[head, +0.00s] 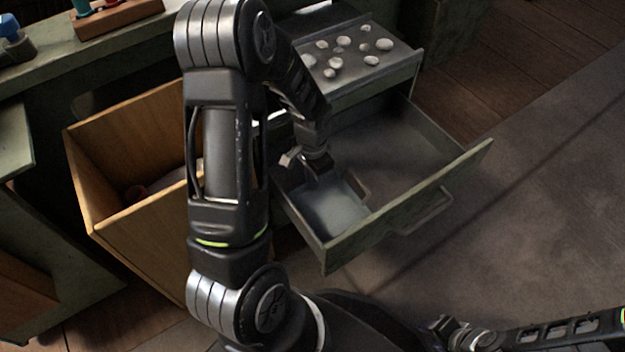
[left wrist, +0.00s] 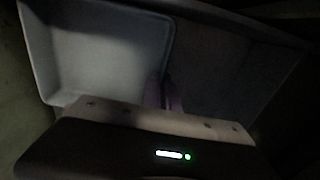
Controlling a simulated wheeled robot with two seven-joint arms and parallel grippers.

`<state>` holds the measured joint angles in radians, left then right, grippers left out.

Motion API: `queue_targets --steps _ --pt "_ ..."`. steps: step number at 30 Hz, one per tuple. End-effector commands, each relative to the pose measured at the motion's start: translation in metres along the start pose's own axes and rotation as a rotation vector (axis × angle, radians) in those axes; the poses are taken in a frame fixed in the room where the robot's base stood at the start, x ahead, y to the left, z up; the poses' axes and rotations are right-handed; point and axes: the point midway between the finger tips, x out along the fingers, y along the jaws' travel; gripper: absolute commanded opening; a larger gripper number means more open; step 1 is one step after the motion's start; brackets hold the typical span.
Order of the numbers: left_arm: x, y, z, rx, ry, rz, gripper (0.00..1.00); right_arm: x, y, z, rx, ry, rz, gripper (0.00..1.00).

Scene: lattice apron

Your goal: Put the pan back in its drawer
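The pan (head: 335,212) is a pale grey, shallow, square-cornered tray. It lies low inside the open green drawer (head: 400,212), in the near left part, and looks flat; I cannot tell if it touches the drawer floor. A loop handle shows at its right side. My left gripper (head: 318,168) reaches down into the drawer at the pan's far edge. In the left wrist view the pan (left wrist: 100,52) fills the upper left, and the gripper's fingers (left wrist: 166,92) are close together at its rim. My right gripper (head: 462,334) is at the bottom right, empty-looking and far from the drawer.
A tray of pale stones (head: 350,52) sits just behind the drawer. A green worktop (head: 60,62) runs along the back left. Floor to the right is clear.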

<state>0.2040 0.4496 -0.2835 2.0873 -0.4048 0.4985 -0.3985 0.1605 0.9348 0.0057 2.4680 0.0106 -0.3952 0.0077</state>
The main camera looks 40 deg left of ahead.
Motion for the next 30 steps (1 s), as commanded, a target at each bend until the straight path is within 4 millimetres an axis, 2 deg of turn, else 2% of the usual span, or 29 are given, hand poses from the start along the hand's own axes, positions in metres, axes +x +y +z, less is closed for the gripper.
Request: queue_targets --steps 6,15,23,26,30 --pt "0.003 0.000 0.000 0.000 0.000 0.000 0.00 0.002 0.001 0.000 0.000 0.001 0.000 0.36" --pt "0.003 0.000 0.000 0.000 -0.001 0.000 0.25 0.002 0.001 -0.001 0.000 0.002 0.000 0.36" --pt "0.001 0.000 0.000 0.000 0.000 0.000 0.25 0.001 0.000 0.000 0.000 0.002 0.000 0.36" --pt "-0.004 0.000 0.000 0.000 0.000 0.000 0.25 -0.003 -0.001 0.000 0.000 0.000 0.000 0.36" --pt "-0.022 0.000 0.000 0.000 0.001 0.000 0.25 -0.013 -0.004 0.000 -0.001 -0.003 0.000 0.36"
